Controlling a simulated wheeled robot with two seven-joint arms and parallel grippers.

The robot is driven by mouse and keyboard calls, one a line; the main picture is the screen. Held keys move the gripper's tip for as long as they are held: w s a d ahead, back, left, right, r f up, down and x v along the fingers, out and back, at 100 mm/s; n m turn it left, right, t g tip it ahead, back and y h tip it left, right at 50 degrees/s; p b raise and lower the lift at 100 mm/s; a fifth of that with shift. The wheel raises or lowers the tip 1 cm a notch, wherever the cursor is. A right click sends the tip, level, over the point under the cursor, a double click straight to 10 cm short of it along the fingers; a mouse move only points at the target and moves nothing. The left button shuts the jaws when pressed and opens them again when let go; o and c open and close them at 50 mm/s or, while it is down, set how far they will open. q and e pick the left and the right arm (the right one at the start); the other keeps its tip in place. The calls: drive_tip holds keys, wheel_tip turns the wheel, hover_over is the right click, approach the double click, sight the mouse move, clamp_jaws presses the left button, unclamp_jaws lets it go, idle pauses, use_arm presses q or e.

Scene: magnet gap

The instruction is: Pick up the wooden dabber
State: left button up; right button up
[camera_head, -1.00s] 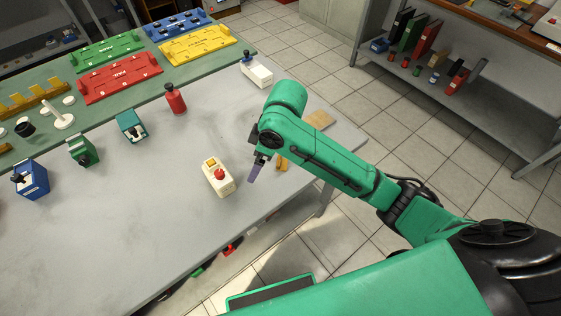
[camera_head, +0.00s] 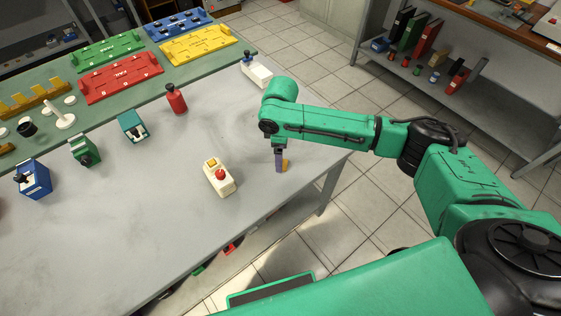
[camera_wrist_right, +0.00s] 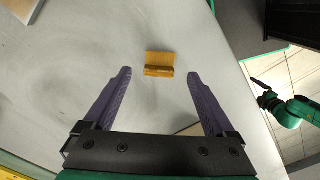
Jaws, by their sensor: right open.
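The wooden dabber is probably the small orange-yellow piece (camera_head: 285,166) near the right side of the grey table. In the right wrist view it shows as an orange-yellow block with a ridge along one edge (camera_wrist_right: 159,64), lying ahead of and between the fingertips. My right gripper (camera_head: 279,168) points down just beside it in the head view, partly covering it. In the right wrist view its two purple fingers (camera_wrist_right: 158,73) are wide apart with nothing held between them. I cannot tell how high the fingertips are above the table. My left gripper is not seen.
A white box with a red button (camera_head: 219,178) stands left of the gripper. The table's edge is close on the right.

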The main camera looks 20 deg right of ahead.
wheel_tip(320, 180, down, 3)
drive_tip(key=shift+w+r, duration=0.1)
drive_tip(key=shift+r, duration=0.05)
clamp_jaws()
drive_tip(key=shift+r, duration=0.1)
wheel_tip(320, 180, up, 20)
drive_tip(key=c, duration=0.9)
unclamp_jaws()
drive_tip(key=c, duration=0.4)
